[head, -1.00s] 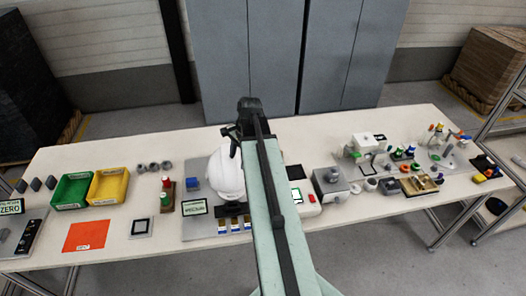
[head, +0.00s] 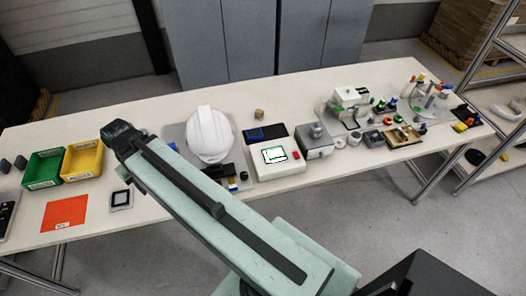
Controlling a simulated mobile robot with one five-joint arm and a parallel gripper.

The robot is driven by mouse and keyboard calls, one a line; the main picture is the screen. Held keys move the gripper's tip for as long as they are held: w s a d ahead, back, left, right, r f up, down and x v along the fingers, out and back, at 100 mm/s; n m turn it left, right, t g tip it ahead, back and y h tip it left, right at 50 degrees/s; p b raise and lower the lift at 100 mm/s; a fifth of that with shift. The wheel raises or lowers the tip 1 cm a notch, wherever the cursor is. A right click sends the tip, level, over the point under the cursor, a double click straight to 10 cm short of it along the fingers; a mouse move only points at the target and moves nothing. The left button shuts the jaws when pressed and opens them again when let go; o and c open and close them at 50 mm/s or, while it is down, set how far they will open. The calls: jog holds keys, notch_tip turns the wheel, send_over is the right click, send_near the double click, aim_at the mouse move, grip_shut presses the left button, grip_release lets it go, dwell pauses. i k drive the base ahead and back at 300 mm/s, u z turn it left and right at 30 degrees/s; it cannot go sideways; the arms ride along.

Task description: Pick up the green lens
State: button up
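My arm reaches from the bottom right up to the left, and my gripper (head: 118,135) is at its far end, over the table beside the yellow bin. Its fingers are too small and dark to read as open or shut. I cannot clearly make out a green lens. Small green pieces show among the parts on the right side of the table: one green-topped piece (head: 391,106) and another green piece (head: 335,109) by the white device. Which of them, if any, is the lens cannot be told. My arm hides part of the table left of the helmet.
A white helmet (head: 210,135) stands mid-table. A green bin (head: 44,167) and yellow bin (head: 83,160) stand at left, an orange sheet (head: 65,212) in front. A white box with a screen (head: 275,168) and a grey device (head: 316,145) stand right of the helmet. The back middle is mostly clear.

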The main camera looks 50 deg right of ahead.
aim_at(276, 152)
jog(key=z, duration=2.7)
jog(key=k, duration=1.35)
jog(key=u, duration=0.65)
jog(key=i, duration=1.5)
jog(key=z, duration=0.05)
